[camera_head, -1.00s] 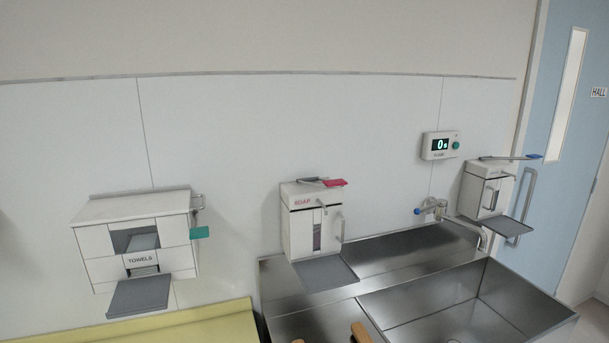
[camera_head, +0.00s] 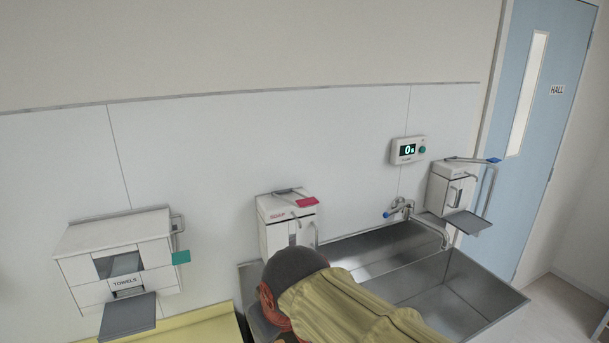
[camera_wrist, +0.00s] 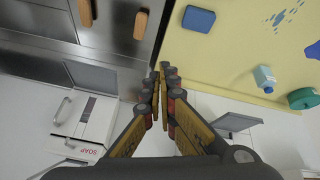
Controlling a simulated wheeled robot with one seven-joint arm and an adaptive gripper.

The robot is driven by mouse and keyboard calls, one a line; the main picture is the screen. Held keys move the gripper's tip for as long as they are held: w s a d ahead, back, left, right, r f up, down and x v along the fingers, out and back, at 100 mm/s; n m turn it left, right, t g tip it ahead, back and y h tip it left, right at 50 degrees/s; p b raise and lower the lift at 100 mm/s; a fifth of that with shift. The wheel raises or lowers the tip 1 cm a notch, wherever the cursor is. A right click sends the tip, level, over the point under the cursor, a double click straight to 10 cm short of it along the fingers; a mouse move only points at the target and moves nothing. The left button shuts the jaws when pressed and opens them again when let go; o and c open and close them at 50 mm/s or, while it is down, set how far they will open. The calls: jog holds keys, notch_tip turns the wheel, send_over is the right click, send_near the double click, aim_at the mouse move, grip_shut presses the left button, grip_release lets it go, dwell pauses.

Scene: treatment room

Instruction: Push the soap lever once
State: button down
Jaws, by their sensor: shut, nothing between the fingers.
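The white soap dispenser (camera_head: 272,233) hangs on the wall in the middle of the head view. Its lever, with a red pad (camera_head: 307,202), sticks out from the top. My arm hides the dispenser's lower part and tray in that view. The soap dispenser also shows upside down at the left of the wrist view (camera_wrist: 97,118), with its grey tray (camera_wrist: 92,76). My gripper (camera_wrist: 164,68) is shut and empty in the wrist view, to the side of the dispenser and apart from it. My gripper's fingertips cannot be made out in the head view.
A steel sink (camera_head: 455,290) with a tap (camera_head: 425,228) lies right of the dispenser. A second dispenser with a blue-tipped lever (camera_head: 450,185), a timer (camera_head: 407,150) and a towel box (camera_head: 115,255) are on the wall. The yellow counter (camera_wrist: 222,45) holds a blue block (camera_wrist: 198,19) and a bottle (camera_wrist: 264,78).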

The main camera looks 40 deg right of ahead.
jog(key=w+d+r+h+p, duration=0.1)
jog(key=w+d+r+p, duration=0.5)
jog(key=r+p, duration=0.3)
jog(key=w+d+r+n+h+p, duration=0.1)
jog(key=w+d+r+p, duration=0.6)
jog(key=d+r+p, duration=0.1)
jog(key=w+d+r+n+h+p, duration=0.1)
jog(key=w+d+r+p, duration=0.5)
jog(key=r+p, duration=0.4)
jog(key=shift+w+d+r+g+p, duration=0.3)
jog(key=shift+w+d+p, duration=0.1)
jog(key=shift+d+p, duration=0.4)
jog(key=shift+f, duration=0.15)
notch_tip(320, 180, down, 8)
jog(key=s+b, duration=0.2)
jog(key=b, duration=0.3)
jog(key=shift+a+f+b, duration=0.2)
jog(key=shift+a+b, duration=0.1)
jog(key=shift+b, duration=0.1)
jog(key=shift+s, duration=0.1)
jog(key=shift+s+f+b, duration=0.1)
jog(key=shift+f+b, duration=0.25)
jog(key=shift+b, duration=0.05)
